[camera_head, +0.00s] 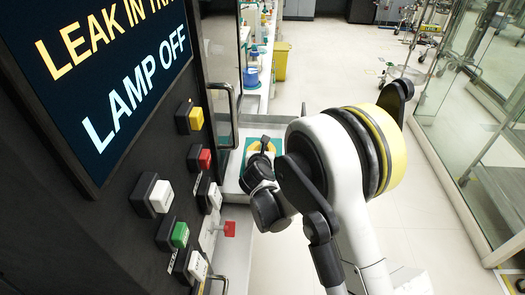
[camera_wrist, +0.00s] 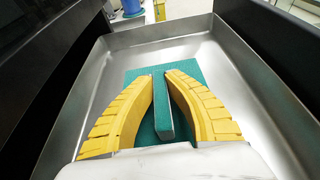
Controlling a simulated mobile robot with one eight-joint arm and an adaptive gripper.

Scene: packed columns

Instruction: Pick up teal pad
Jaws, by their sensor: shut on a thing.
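The teal pad (camera_wrist: 190,70) is a flat teal square with a raised teal rib (camera_wrist: 161,112) along its middle. It lies over the floor of a shallow metal tray (camera_wrist: 215,50); I cannot tell whether it touches it. My gripper (camera_wrist: 160,75) has two yellow ridged fingers, shut on the rib with the tips close to its far end. The fingers hide parts of the pad on both sides. In the head view, a little of the teal pad (camera_head: 277,144) shows around my gripper (camera_head: 259,147), and my wrist hides the rest.
The tray's raised metal walls surround the pad. A dark panel with colored buttons (camera_head: 196,118) and an open door with a handle (camera_head: 222,110) stand left of my arm in the head view. A yellow bin (camera_head: 281,62) stands farther back.

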